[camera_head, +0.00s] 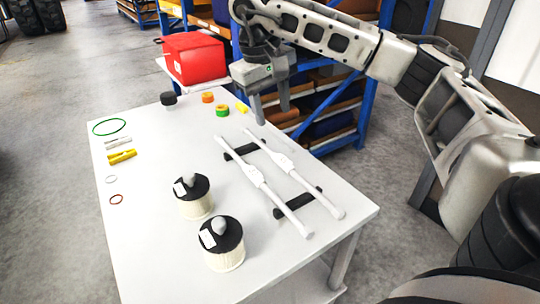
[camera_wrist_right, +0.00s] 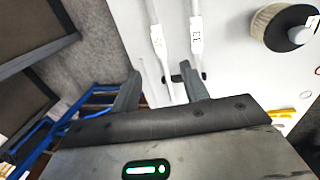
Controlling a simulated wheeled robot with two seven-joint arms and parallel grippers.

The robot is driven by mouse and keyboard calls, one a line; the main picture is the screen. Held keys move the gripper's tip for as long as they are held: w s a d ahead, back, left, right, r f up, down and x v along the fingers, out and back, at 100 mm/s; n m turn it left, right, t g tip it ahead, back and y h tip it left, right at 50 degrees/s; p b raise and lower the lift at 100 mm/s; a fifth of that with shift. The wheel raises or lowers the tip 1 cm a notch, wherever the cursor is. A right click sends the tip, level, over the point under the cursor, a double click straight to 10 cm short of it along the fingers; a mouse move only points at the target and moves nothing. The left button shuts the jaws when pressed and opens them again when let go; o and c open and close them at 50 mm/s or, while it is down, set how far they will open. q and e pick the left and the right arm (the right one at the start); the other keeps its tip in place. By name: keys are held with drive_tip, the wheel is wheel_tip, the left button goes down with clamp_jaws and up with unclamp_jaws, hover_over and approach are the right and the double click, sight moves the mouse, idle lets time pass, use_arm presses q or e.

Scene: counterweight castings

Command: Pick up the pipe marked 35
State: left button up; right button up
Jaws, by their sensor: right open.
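Two white pipes lie side by side on dark supports on the table. The left pipe (camera_head: 281,205) and the right pipe (camera_head: 310,185) each have a label at mid-length. In the right wrist view, the pipe nearer the filters (camera_wrist_right: 195,12) has a label whose marks look like 3s; the other pipe (camera_wrist_right: 152,10) has a label too small to read surely. I cannot tell which is marked 35. My right gripper (camera_head: 273,115) is open and empty, above the table's far edge near the pipes' far ends. Its fingers also show in the right wrist view (camera_wrist_right: 160,82). My left gripper is not in view.
The dark supports (camera_head: 298,203) lie under the pipes. Two filters with black tops (camera_head: 222,245) stand to the left. Rings, clips and small coloured parts lie along the left and back of the white table (camera_head: 150,220). A red case (camera_head: 193,58) and blue shelving stand behind.

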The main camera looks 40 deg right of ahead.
sight(286, 163)
drive_tip(key=d+f, duration=0.1)
drive_tip(key=f, duration=0.3)
drive_tip(key=s+d+f, duration=0.1)
drive_tip(key=f, duration=0.4)
drive_tip(key=d+f, duration=0.1)
drive_tip(key=f, duration=0.4)
drive_tip(key=shift+s+p, duration=0.25)
drive_tip(key=shift+p, duration=0.1)
drive_tip(key=shift+c, duration=0.4)
clamp_jaws()
